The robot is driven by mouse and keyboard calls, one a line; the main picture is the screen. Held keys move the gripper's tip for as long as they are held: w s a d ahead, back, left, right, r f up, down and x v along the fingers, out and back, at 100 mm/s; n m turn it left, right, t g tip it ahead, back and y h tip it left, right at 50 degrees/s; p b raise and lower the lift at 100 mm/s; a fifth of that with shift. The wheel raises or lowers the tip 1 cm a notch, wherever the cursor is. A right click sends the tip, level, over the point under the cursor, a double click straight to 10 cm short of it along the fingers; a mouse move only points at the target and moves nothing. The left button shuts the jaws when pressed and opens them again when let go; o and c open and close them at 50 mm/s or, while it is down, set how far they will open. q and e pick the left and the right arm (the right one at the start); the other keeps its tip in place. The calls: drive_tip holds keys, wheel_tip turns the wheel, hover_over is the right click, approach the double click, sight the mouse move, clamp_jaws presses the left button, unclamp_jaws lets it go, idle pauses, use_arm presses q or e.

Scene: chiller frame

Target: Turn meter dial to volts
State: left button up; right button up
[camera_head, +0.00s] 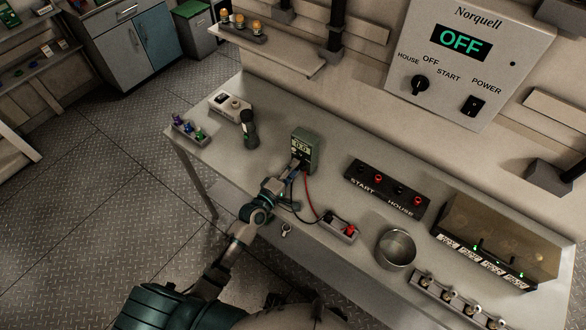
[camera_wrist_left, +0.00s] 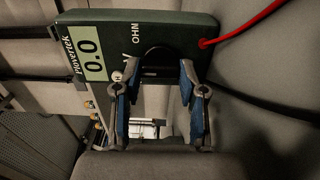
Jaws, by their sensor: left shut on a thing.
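The green meter (camera_head: 306,143) stands on the bench, and its dial side faces my left gripper (camera_head: 297,168). In the left wrist view the meter (camera_wrist_left: 190,24) shows a pale display (camera_wrist_left: 93,58) reading 0.0, with OHM and a V marked beside the dial. My left gripper (camera_wrist_left: 155,76) has its blue-padded fingers on either side of the dark round dial (camera_wrist_left: 160,58) and is shut on it. The fingers and shadow hide the dial's pointer, so I cannot tell its setting. My right gripper is not in view.
Red and black leads run from the meter to a small terminal block (camera_head: 340,231). A black START/HOUSE strip (camera_head: 388,188), a metal cup (camera_head: 396,249) and a lit glass-fronted box (camera_head: 500,240) stand to the right. A dark flashlight-like object (camera_head: 249,130) stands left of the meter.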

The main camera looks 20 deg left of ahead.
use_arm(q)
drive_tip(key=shift+f, duration=0.2)
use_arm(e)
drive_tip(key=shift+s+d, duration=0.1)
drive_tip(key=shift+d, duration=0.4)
use_arm(q)
drive_tip(key=o, duration=1.2)
drive_tip(key=shift+c, duration=0.2)
drive_tip(key=shift+r, duration=0.1)
drive_tip(key=v, duration=1.2)
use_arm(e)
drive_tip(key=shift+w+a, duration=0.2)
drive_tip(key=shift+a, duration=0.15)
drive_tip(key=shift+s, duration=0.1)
